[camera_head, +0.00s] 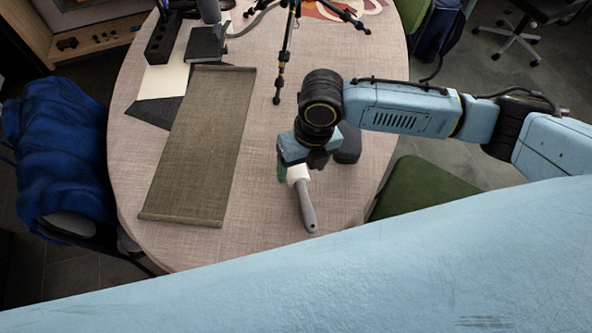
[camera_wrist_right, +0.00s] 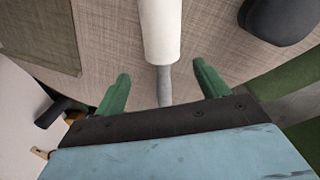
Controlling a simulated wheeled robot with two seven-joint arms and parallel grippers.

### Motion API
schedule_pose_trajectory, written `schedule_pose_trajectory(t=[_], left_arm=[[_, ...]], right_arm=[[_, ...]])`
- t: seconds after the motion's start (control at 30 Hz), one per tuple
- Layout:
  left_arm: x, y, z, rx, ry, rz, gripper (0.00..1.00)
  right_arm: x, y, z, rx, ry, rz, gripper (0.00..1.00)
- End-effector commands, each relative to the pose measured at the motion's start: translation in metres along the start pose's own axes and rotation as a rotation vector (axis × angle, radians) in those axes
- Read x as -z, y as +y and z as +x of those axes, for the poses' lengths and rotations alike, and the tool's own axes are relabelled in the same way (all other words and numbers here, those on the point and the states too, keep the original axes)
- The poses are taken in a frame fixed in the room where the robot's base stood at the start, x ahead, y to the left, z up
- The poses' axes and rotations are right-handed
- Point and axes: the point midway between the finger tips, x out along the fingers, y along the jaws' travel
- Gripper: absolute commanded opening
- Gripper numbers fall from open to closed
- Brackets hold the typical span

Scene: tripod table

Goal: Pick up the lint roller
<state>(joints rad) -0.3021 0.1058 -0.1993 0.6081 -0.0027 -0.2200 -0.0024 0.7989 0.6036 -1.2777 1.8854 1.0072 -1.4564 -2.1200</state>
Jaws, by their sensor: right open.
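The lint roller lies on the round table (camera_head: 265,215), with its grey handle (camera_head: 307,208) toward the table's front edge and its white roll partly hidden under my right gripper (camera_head: 296,172). In the right wrist view the white roll (camera_wrist_right: 161,30) is at the top, and the grey handle runs down between the two green fingers of my right gripper (camera_wrist_right: 162,86). The fingers are apart, one on each side of the handle, and do not appear to touch it. I cannot tell the exact height above the roller. My left gripper is not in view.
A brown-green mat (camera_head: 203,145) lies left of the roller. Tripod legs (camera_head: 285,50) stand at the back. A green chair seat (camera_head: 425,192) is at the right edge; bare tabletop lies left of the roller.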

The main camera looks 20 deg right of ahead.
Motion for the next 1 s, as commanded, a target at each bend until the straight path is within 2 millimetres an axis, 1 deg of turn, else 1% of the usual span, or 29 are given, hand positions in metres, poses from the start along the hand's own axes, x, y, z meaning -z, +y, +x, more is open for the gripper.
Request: schedule_pose_trajectory(t=[0.03,0.17,0.3,0.4,0.5,0.67,0.77,1.0], left_arm=[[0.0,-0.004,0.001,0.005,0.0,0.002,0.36],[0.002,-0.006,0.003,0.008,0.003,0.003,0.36],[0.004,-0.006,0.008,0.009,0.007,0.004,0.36],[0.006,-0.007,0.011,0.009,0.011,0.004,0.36],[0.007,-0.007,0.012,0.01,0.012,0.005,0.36],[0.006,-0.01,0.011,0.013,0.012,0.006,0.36],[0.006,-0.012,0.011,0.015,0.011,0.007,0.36],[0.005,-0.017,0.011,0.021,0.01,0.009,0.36]], right_arm=[[0.0,0.0,0.002,0.0,0.0,0.0,0.73],[0.002,-0.002,0.012,-0.001,0.002,0.001,0.73],[0.005,-0.005,0.033,0.0,0.002,0.001,0.73],[0.004,-0.005,0.048,-0.001,0.002,0.0,0.73],[0.004,-0.005,0.053,0.0,-0.001,0.0,0.73],[0.004,-0.005,0.052,0.0,-0.001,0.0,0.73],[0.004,-0.005,0.052,0.0,-0.001,0.0,0.63],[0.004,-0.005,0.052,0.0,-0.001,0.0,0.31]])
